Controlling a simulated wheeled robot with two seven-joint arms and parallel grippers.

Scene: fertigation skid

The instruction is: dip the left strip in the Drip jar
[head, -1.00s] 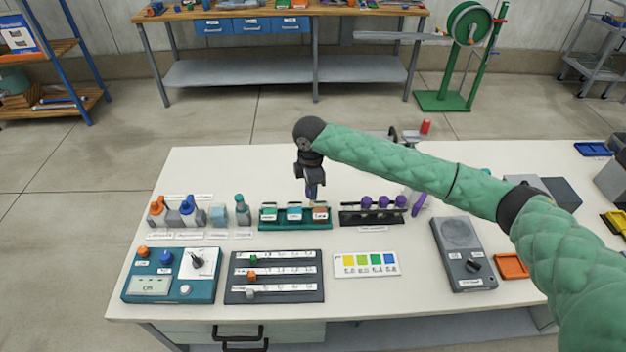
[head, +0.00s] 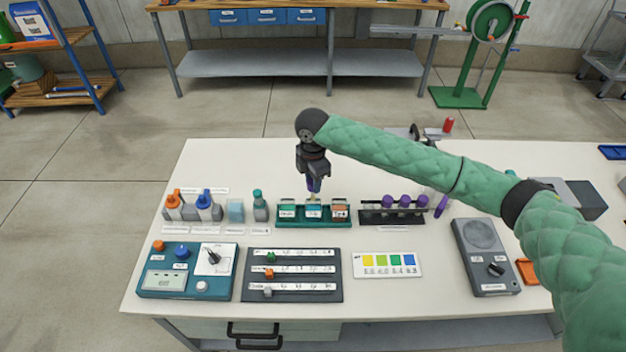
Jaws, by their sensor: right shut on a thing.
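My right gripper (head: 313,184) hangs pointing down over the green rack (head: 314,223) and is shut on a thin pale strip (head: 313,198). The rack holds three small labelled jars in a row. The strip's lower end is at the mouth of the middle jar (head: 313,211), whose small label seems to read Drip. I cannot tell whether it is inside or just above. The left jar (head: 287,210) has teal contents and the right jar (head: 339,209) orange-brown contents. My left gripper is out of view.
A black rack (head: 392,217) with purple caps stands just right of the green rack. Orange and blue-topped bottles (head: 189,207) stand left. In front lie a control box (head: 187,270), a slider board (head: 292,275), a colour card (head: 387,265) and a grey meter (head: 485,257).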

